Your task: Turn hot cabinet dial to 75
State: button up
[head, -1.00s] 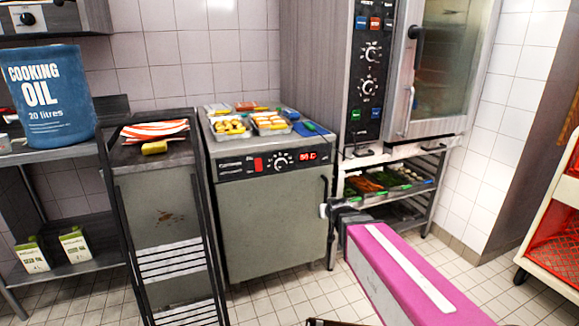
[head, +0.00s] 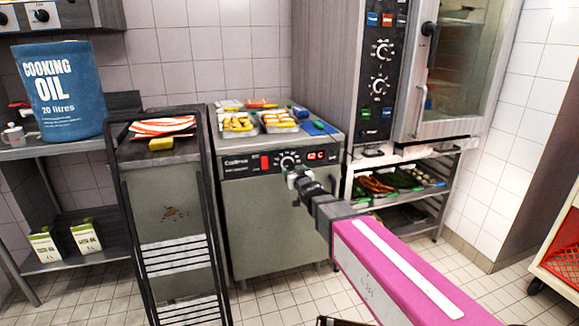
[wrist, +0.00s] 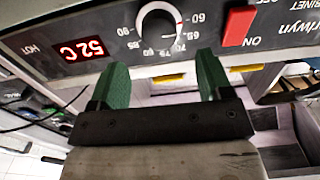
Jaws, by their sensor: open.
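The hot cabinet (head: 265,220) is a grey unit with a black control strip. Its round dial (head: 289,160) sits between a red switch (head: 265,162) and a red lit display (head: 316,156). In the wrist view the panel is upside down. There the dial (wrist: 158,22) is black with a pale ring, and the display (wrist: 83,50) seems to read 52 C. The dial's exact setting is hard to tell. My gripper (head: 296,180) is just in front of and below the dial. Its green fingers (wrist: 162,62) are apart and empty, pointing at the panel on either side of the dial.
Food trays (head: 258,122) stand on the cabinet top. A dark trolley (head: 170,220) with a yellow sponge stands close on the left. An oven (head: 440,70) is above a rack on the right. A blue oil tub (head: 58,92) is at far left.

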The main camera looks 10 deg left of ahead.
aim_at(289, 165)
jog(key=x, duration=0.6)
jog(key=shift+w+a, duration=0.1)
jog(key=shift+w, duration=0.1)
jog(key=c, duration=0.9)
